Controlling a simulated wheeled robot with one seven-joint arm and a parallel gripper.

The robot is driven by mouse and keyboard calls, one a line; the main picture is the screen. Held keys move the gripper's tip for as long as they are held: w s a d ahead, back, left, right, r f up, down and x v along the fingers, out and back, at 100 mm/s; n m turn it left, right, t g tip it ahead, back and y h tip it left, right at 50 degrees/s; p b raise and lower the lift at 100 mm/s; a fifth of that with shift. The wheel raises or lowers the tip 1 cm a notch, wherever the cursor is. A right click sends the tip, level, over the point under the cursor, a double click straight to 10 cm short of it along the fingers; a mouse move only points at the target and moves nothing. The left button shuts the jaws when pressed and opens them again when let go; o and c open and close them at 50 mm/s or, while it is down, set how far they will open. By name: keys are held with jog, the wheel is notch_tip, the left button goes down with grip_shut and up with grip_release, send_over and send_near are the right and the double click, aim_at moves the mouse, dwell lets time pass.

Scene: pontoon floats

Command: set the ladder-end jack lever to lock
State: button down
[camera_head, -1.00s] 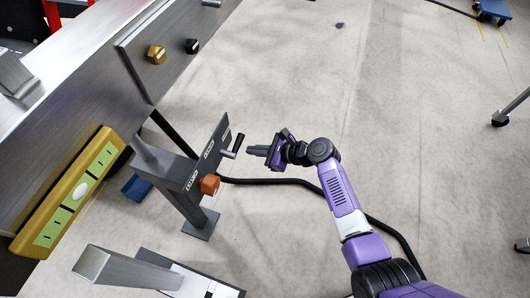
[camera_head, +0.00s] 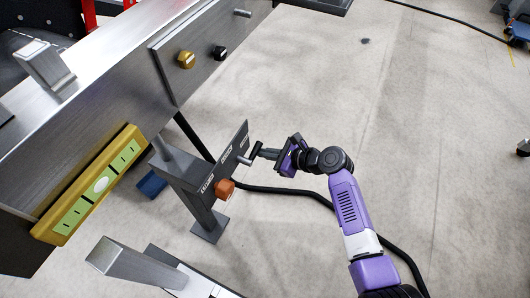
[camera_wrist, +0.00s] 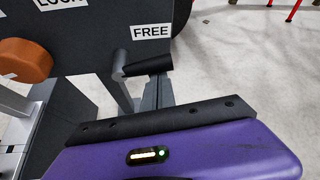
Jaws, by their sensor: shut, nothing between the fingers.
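The jack lever has a grey pivot stub (camera_head: 243,160) and a black handle (camera_head: 256,149) on the dark plate of the jack stand (camera_head: 234,147). In the wrist view the black handle (camera_wrist: 148,66) lies just below the FREE label (camera_wrist: 151,31). The LOCK label (camera_wrist: 60,3) is further left, cut off by the top edge. My gripper (camera_head: 262,153) is shut and empty, its fingertips right beside the handle. It also shows in the wrist view (camera_wrist: 150,88), fingers just below the handle. I cannot tell whether they touch.
An orange knob (camera_head: 225,189) sits on the same stand, left of the lever. A yellow panel with green patches (camera_head: 90,188) and a large grey beam (camera_head: 110,90) stand to the left. A black cable (camera_head: 285,190) crosses the floor.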

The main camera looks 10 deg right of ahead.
jog(key=shift+r+n+t+p, duration=0.3)
jog(key=shift+p, duration=0.05)
jog(key=n+t, duration=0.1)
jog(key=r+n+t+h, duration=0.2)
jog(key=shift+s+a+r+n, duration=0.1)
jog(key=shift+s+a+n, duration=0.2)
jog(key=shift+s+a, duration=0.1)
jog(key=s+r+n+t+b, duration=0.1)
jog(key=n+b, duration=0.1)
jog(key=b, duration=0.1)
jog(key=a+n+t+b, duration=0.1)
jog(key=n+t+b, duration=0.1)
jog(key=b, duration=0.2)
jog(key=s+a+r+n+t+b, duration=0.1)
jog(key=b, duration=0.3)
jog(key=shift+s+r+n, duration=0.3)
jog(key=shift+r+n, duration=0.05)
jog(key=shift+n, duration=0.05)
dwell(0.4)
